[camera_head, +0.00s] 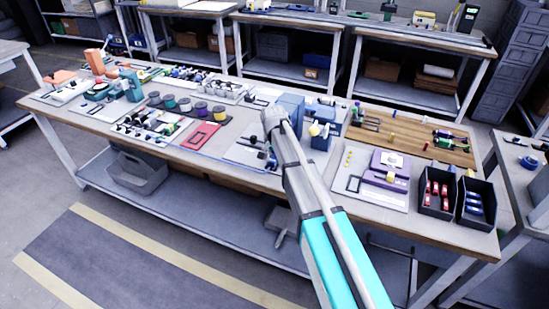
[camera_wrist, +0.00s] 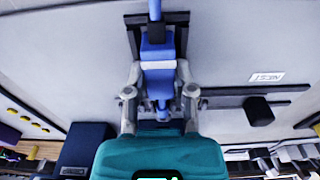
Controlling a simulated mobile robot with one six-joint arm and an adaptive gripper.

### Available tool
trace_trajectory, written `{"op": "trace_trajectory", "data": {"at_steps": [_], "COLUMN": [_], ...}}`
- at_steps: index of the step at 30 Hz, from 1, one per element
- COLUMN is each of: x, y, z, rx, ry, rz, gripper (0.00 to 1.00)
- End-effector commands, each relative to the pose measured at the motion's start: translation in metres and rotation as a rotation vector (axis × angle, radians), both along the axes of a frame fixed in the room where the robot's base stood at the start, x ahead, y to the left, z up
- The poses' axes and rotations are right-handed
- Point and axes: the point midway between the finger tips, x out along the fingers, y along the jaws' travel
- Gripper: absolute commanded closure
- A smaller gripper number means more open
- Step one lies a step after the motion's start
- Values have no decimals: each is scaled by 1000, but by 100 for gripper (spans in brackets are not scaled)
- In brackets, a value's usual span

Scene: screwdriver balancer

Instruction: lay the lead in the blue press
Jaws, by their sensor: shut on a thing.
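My gripper (camera_wrist: 160,100) is shut on a blue piece with a white band (camera_wrist: 157,65), seen in the wrist view. It may be the lead, but I cannot tell for sure. A blue shaft sticks out of its far end. A black frame (camera_wrist: 183,17) shows around and beneath the piece; I cannot tell whether they touch. In the head view my gripper (camera_head: 273,122) is over a light grey board, and my arm hides what it holds. Blue blocks, likely the blue press (camera_head: 320,138), stand just right of my gripper. A dark blue block also shows in the wrist view (camera_wrist: 85,147).
A purple press (camera_head: 390,170) and two black bins (camera_head: 437,208) are to the right. A wooden board (camera_head: 410,135) lies behind. A red tray (camera_head: 201,136) and several spools are left. The wrist view shows a NEST label (camera_wrist: 267,77) beside a black block (camera_wrist: 258,111).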

Motion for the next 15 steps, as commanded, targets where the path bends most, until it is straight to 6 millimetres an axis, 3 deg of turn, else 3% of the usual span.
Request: {"op": "trace_trajectory", "data": {"at_steps": [3, 4, 10, 15], "x": [0, 0, 0, 0], "y": [0, 0, 0, 0], "z": [0, 0, 0, 0], "rx": [0, 0, 0, 0], "ry": [0, 0, 0, 0], "rz": [0, 0, 0, 0], "gripper": [100, 65, 28, 27]}}
